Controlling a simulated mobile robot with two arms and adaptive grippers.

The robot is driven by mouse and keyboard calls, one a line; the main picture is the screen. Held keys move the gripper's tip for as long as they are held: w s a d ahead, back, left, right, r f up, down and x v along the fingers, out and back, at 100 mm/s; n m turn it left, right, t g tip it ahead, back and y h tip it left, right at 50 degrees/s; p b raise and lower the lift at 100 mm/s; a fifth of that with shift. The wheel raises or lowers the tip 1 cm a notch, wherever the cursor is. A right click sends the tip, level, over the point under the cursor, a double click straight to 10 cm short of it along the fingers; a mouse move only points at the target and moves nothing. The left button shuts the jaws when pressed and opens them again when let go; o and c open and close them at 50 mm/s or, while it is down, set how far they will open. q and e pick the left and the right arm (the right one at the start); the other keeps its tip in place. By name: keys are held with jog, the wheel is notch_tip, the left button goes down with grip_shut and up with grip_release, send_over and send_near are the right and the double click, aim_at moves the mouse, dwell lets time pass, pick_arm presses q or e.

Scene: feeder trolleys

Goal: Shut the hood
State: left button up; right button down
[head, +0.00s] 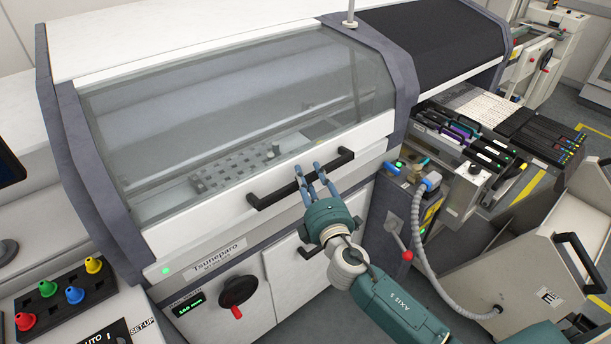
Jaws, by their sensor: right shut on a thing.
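The hood (240,110) is a large see-through grey pane with a white lower rail, set between dark grey side frames of the white machine. It looks lowered over the machine's inside, with its lower rail close to the front panel; I cannot tell if a small gap is left. A long black bar handle (270,194) runs along the rail. My right gripper (310,174) comes from the lower right and is shut on the handle near its middle. Its fingers hide a part of the bar. My left gripper is not in view.
A black dial with a red tip (238,292) and a lower door lie below the hood. Coloured buttons (62,292) are at lower left. At right are a feeder bank (465,140), a grey hose (421,240) and a pale trolley (540,255) with a black handle.

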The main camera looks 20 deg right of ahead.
jog(key=shift+w+r, duration=0.1)
jog(key=c, duration=1.3)
grip_release()
jog(key=shift+w, duration=0.1)
jog(key=shift+f, duration=0.2)
jog(key=s, duration=1.2)
jog(key=shift+a, duration=0.3)
jog(key=shift+f, duration=0.15)
